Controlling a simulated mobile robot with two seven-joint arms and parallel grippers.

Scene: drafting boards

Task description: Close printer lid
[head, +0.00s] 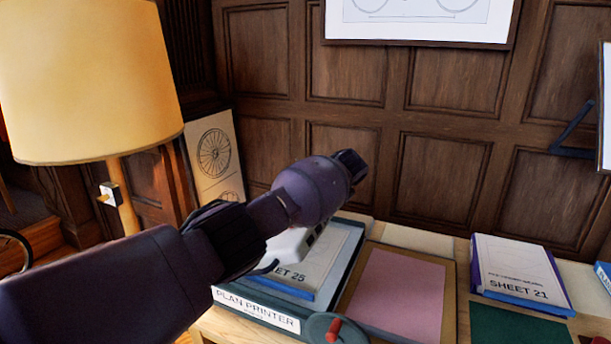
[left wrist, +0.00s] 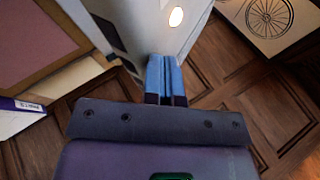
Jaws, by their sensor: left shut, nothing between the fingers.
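The plan printer (head: 257,311) is a dark green unit with a white name label on its front, low in the middle of the head view. A blue-edged pad labelled SHEET 25 (head: 318,262) lies on top of it. My left arm crosses over the printer and hides its left and back parts, so I cannot tell how its lid stands. In the left wrist view my left gripper (left wrist: 165,76) shows blue fingers pressed together and empty, close to a whitish body with dark slots. In the head view its fingertips are hidden. My right gripper is not in view.
A pink sheet on a tan board (head: 398,293) lies right of the printer. A round green part with a red handle (head: 334,330) is at its front corner. A SHEET 21 pad (head: 518,268) lies further right. A big yellow lamp (head: 88,75) stands left.

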